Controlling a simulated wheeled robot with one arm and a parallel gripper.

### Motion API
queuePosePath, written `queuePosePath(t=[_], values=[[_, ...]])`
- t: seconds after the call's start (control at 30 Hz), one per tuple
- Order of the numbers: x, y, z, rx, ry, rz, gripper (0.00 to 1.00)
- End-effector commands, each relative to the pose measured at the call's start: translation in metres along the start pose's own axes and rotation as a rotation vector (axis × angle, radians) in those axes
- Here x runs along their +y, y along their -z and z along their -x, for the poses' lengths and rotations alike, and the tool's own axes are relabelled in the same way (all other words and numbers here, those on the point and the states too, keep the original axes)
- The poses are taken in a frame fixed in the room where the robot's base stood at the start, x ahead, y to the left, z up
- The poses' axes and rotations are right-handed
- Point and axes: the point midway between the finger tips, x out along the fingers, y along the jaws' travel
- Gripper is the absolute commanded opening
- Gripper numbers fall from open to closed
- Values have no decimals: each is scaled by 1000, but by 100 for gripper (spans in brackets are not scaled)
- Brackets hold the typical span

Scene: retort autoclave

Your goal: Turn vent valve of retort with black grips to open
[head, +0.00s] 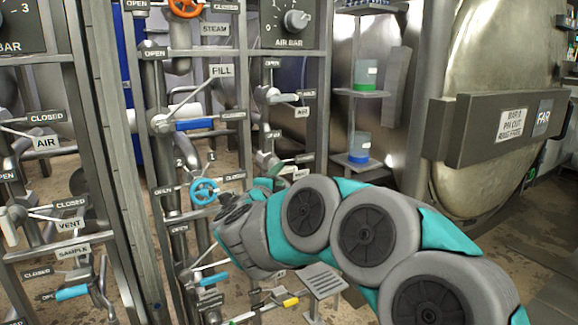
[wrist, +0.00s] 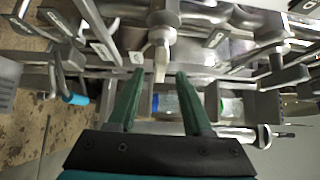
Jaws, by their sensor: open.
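My gripper (wrist: 160,72) is open in the wrist view, its two green fingers spread. A pale lever or stem (wrist: 161,52) shows ahead of the gap between the fingertips; I cannot tell whether it touches them. In the head view my arm reaches to the right pipe column, and its wrist hides most of the gripper. I cannot make out a black-gripped vent valve in either view.
The middle rack carries a FILL lever with a blue grip (head: 194,125) and a blue handwheel (head: 204,191). Shelves at the right hold a green-filled beaker (head: 366,74) and a blue-filled beaker (head: 359,147). A large retort door (head: 495,60) stands farther right.

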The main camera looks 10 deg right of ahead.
Motion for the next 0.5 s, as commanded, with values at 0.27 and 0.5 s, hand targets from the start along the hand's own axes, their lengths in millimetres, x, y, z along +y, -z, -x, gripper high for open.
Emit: queuePosePath(t=[0.27,0.5], values=[[1,1,-26,4,0,2,50],[1,1,-62,4,-1,2,50]])
